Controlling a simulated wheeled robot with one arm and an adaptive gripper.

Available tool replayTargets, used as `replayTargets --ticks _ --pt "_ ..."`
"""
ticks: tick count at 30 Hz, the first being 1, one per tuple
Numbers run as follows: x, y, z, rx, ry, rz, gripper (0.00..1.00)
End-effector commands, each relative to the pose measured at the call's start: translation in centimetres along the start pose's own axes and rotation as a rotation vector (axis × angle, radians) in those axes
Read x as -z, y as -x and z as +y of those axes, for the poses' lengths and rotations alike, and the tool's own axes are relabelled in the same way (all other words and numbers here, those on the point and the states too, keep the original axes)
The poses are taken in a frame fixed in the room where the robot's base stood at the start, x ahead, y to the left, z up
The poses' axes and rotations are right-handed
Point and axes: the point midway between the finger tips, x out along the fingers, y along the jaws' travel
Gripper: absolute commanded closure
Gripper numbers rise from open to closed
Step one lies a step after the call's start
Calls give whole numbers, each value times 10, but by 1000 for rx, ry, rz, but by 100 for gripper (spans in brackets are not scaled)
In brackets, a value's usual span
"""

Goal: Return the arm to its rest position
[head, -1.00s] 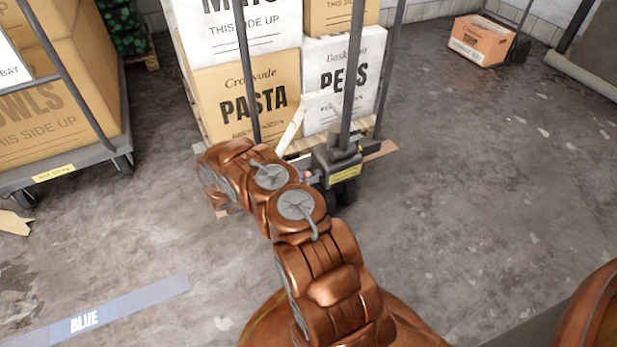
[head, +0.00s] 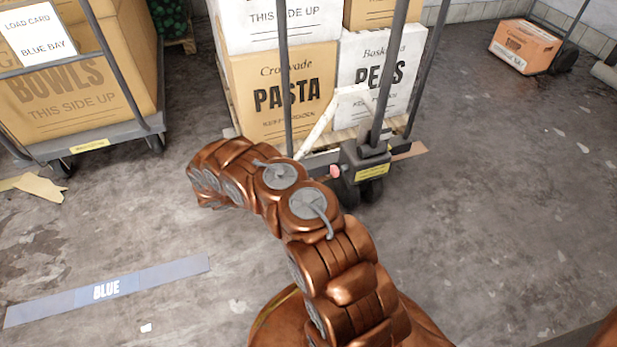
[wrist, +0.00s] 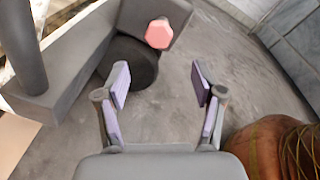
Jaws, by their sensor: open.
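My arm is bent in the middle of the head view, in front of the pallet truck, and its far end points left. My gripper itself is hidden in the head view. In the wrist view my gripper (wrist: 160,87) is open, its two purple-padded fingers apart with only bare floor between them. A pink knob (wrist: 159,33) on a dark block stands beyond the left finger in the wrist view; it also shows small in the head view (head: 335,171), beside my arm.
The pallet truck (head: 365,165) stands just beyond my arm, with stacked boxes such as the pasta box (head: 290,75) behind it. A cart (head: 100,146) with a bowls box is at the left. A blue floor strip (head: 165,273) lies at front left.

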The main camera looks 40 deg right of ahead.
Motion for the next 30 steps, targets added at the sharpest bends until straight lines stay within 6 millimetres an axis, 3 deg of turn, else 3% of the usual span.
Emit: replayTargets --ticks 17,23,30 --pt "0 0 0 0 1 0 32" --pt "-44 2 -26 26 -63 26 32" --pt "-120 8 -79 84 -207 98 32"
